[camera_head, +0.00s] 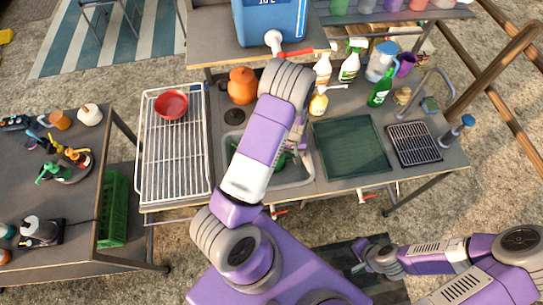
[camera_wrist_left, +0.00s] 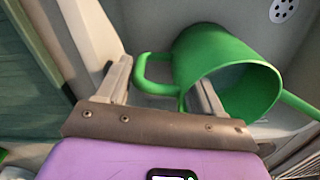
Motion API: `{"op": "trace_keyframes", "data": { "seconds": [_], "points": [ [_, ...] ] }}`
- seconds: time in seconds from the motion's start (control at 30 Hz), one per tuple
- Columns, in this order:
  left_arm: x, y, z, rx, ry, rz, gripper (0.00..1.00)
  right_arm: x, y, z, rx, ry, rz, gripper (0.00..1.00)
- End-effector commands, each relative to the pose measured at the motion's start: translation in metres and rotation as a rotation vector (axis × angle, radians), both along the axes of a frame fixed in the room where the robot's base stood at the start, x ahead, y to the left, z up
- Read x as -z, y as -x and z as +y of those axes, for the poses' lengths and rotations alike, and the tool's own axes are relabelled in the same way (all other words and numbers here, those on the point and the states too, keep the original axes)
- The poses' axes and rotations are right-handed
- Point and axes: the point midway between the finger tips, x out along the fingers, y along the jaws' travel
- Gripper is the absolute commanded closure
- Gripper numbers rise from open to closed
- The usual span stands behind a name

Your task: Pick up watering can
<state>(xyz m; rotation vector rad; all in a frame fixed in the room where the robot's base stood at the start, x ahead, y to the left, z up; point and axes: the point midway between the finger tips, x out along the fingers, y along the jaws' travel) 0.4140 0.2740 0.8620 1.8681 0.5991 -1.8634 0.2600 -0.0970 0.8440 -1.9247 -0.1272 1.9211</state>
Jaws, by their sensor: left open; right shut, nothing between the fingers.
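The green watering can (camera_wrist_left: 222,62) lies tilted in the sink basin (camera_head: 294,174), its open mouth facing the left wrist camera. Its loop handle (camera_wrist_left: 142,72) points toward my left gripper. In the head view only small green parts of the can (camera_head: 279,161) show beside my left arm, which hides the rest. My left gripper (camera_wrist_left: 165,76) is open over the sink, with the handle showing between its two fingers and one finger overlapping the can's body; contact is not clear. My right gripper (camera_head: 359,262) is shut and empty, low in front of the counter.
A dark green tray (camera_head: 351,148) lies right of the sink and a white wire rack (camera_head: 174,165) with a red bowl (camera_head: 171,105) lies left. Spray bottles and an orange pot (camera_head: 242,85) line the back. A blue water container (camera_head: 270,18) stands behind.

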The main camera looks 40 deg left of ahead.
Motion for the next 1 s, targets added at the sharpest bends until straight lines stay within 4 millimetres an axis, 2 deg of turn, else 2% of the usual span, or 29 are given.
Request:
{"op": "trace_keyframes", "data": {
  "seconds": [0.1, 0.2, 0.5, 0.9, 1.0],
  "points": [
    [0.021, 0.001, 0.000, 0.000, 0.000, 0.003, 0.33, 0.002, 0.000, 0.000, 0.000, 0.000, 0.000, 1.00],
    [0.031, 0.001, 0.000, 0.001, 0.000, 0.002, 0.33, 0.003, 0.000, 0.000, 0.000, 0.000, 0.000, 1.00],
    [0.034, 0.000, 0.000, 0.001, 0.000, 0.000, 0.35, 0.002, 0.000, 0.000, 0.000, 0.000, 0.000, 1.00],
    [0.033, 0.000, 0.000, 0.001, -0.001, -0.001, 0.94, 0.002, 0.000, 0.000, 0.000, 0.000, 0.000, 1.00],
    [0.033, 0.000, 0.000, 0.001, -0.001, -0.001, 0.94, 0.002, 0.000, 0.000, 0.000, 0.000, 0.000, 1.00]
  ]
}}
